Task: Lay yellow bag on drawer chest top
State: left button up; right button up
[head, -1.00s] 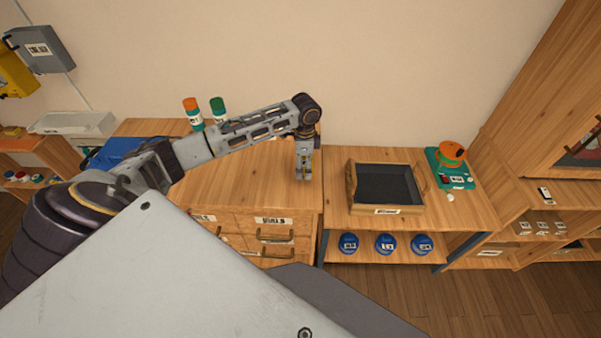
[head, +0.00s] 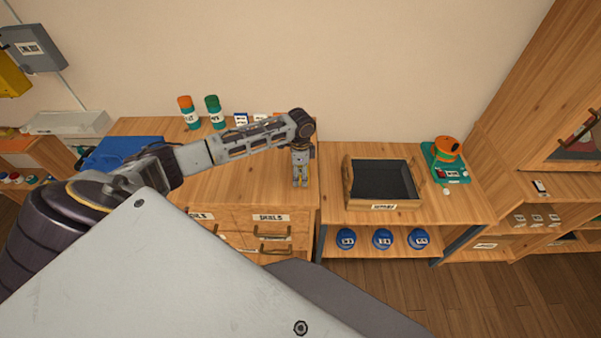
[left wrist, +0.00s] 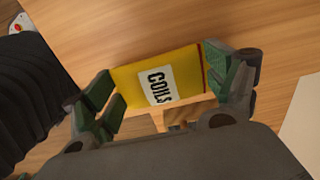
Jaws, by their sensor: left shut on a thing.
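My left gripper (head: 301,182) points down at the right end of the drawer chest top (head: 240,180). In the left wrist view, the left gripper (left wrist: 172,98) is shut on a yellow bag (left wrist: 185,72) with a white label reading "COILS". The fingers press on the bag's two sides. Wood lies behind the bag; I cannot tell whether the bag touches it. In the head view the bag is mostly hidden by the gripper. My right gripper is not in view.
An orange-capped bottle (head: 188,113) and a green-capped bottle (head: 214,112) stand at the chest's back, near small boxes (head: 241,119). A blue bin (head: 125,152) is at its left. The chest's middle is clear.

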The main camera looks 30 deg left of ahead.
pick_arm(q)
jog(key=shift+f, duration=0.35)
jog(key=o, duration=0.9)
jog(key=shift+f, duration=0.1)
jog(key=shift+c, duration=0.2)
notch_tip(320, 180, up, 12)
dwell(0.3)
dwell(0.4)
